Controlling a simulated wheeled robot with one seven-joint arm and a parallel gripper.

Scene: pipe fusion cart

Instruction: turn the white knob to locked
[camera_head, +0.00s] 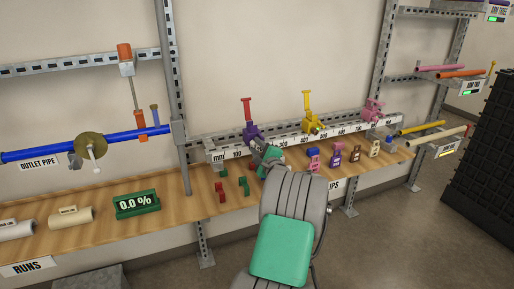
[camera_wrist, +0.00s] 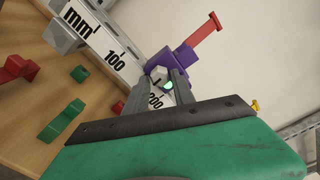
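A purple clamp (camera_head: 252,132) with a raised red handle (camera_head: 248,108) sits on the ruled rail, near its left end. It also shows in the wrist view (camera_wrist: 184,60). A small whitish knob (camera_wrist: 158,75) shows on the near side of this clamp in the wrist view. My gripper (camera_wrist: 160,82) is at the clamp, its two grey fingers apart and the knob between or just beyond their tips. Whether the fingers touch the knob I cannot tell. In the head view my gripper (camera_head: 262,150) hides the knob and the clamp's lower part.
The rail (camera_head: 220,157) also carries yellow (camera_head: 308,112) and pink (camera_head: 373,110) clamps to the right. Red (camera_head: 221,193) and green (camera_head: 243,186) blocks lie on the wooden shelf, left of my gripper. A blue pipe (camera_head: 50,150) runs at left.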

